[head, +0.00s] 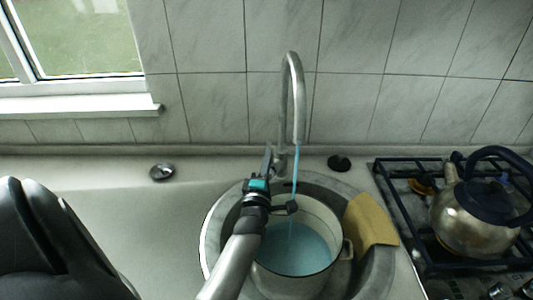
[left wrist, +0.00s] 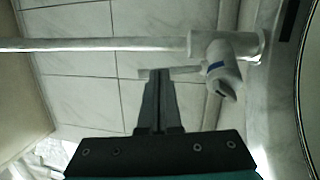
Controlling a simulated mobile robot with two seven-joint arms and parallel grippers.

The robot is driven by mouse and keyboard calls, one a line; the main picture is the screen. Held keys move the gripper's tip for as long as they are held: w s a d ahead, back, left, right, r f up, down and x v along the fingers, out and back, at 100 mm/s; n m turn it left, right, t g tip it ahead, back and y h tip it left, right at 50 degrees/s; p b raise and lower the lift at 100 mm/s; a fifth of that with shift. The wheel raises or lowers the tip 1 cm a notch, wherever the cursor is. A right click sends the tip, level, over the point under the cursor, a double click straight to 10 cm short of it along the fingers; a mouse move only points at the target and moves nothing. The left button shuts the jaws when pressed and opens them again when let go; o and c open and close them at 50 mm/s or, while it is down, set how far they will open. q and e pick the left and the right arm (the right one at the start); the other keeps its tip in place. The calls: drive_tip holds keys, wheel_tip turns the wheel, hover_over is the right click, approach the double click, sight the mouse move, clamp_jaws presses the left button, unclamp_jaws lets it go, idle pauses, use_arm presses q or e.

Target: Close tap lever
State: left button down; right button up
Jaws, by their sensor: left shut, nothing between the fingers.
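The tap (head: 298,95) is a tall grey gooseneck standing behind the sink. A thin blue stream of water (head: 294,185) runs from its spout into a white enamel pot (head: 337,228) holding blue water. In the left wrist view the tap body (left wrist: 222,70) has a blue mark, and a thin pale lever (left wrist: 184,70) sticks out from it to the left. My left gripper (head: 267,158) is shut and empty beside the tap's lower part. In the left wrist view its fingertips (left wrist: 159,73) overlap the lever; I cannot tell whether they touch it.
The pot stands in the round metal sink (head: 212,225), with a yellowish cloth (head: 369,221) over the right rim. A kettle (head: 466,222) sits on the gas hob at right. A tiled wall (head: 350,45) rises close behind the tap. The counter left of the sink is mostly clear.

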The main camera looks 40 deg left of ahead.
use_arm(q)
drive_tip(key=shift+w+r+g+p, duration=0.4)
drive_tip(key=shift+p, duration=0.7)
drive_tip(key=shift+w, duration=0.35)
